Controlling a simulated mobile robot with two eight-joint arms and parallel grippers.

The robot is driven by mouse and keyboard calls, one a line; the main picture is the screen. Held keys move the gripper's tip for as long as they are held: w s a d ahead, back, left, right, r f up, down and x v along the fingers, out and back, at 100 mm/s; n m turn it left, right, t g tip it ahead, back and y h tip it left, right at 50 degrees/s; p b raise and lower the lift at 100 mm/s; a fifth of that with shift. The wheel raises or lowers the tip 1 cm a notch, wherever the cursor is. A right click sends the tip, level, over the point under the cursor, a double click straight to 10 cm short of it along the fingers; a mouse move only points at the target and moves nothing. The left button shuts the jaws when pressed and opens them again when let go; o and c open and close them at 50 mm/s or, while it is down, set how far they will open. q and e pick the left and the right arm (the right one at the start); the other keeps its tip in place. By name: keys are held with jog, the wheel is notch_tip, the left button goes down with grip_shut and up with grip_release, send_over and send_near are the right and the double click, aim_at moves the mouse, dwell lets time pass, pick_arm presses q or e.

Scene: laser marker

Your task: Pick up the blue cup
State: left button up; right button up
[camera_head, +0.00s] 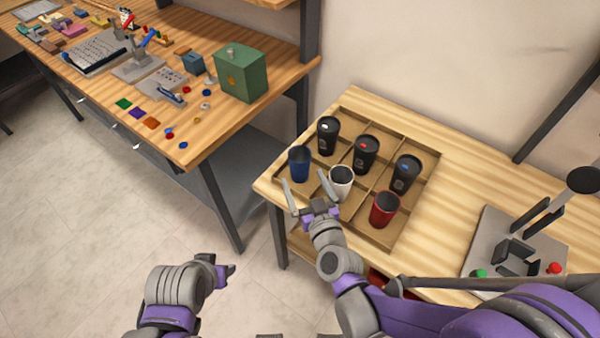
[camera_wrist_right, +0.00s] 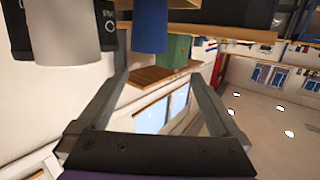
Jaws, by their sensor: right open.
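The blue cup (camera_head: 299,163) stands upright in the front left compartment of a cardboard tray (camera_head: 409,222). It also shows at the top of the right wrist view (camera_wrist_right: 149,27), cut off by the frame edge. My right gripper (camera_head: 305,184) is open, its fingers spread just in front of the blue cup and the white cup. In the wrist view the blue cup appears beyond the space between the fingertips (camera_wrist_right: 168,55), and nothing is held. My left gripper (camera_head: 226,272) is low over the floor, away from the tray; its jaws are unclear.
A white cup (camera_head: 341,181) stands right of the blue cup, close to my right gripper. A red cup (camera_head: 385,207) and black lidded cups (camera_head: 366,153) fill other compartments. A press machine (camera_head: 515,250) stands at right. Another table (camera_head: 215,117) with a green box (camera_head: 242,73) is at left.

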aim_at(301, 164)
jog(key=w, duration=0.2)
jog(key=w+f+m+t+h, duration=0.1)
jog(key=w, duration=0.1)
jog(key=w+f+t+h, duration=0.1)
jog(key=w, duration=0.1)
jog(key=shift+a+f+m, duration=0.25)
jog(key=shift+a+m, duration=0.05)
jog(key=shift+a, duration=0.05)
jog(key=shift+w+r+p, duration=0.1)
jog(key=shift+w+p, duration=0.25)
jog(key=shift+w, duration=0.15)
jog(key=w+p, duration=0.1)
jog(key=w, duration=0.3)
jog(key=shift+w+a, duration=0.1)
jog(key=shift+a, duration=0.1)
jog(key=shift+c, duration=1.1)
jog(key=c, duration=0.5)
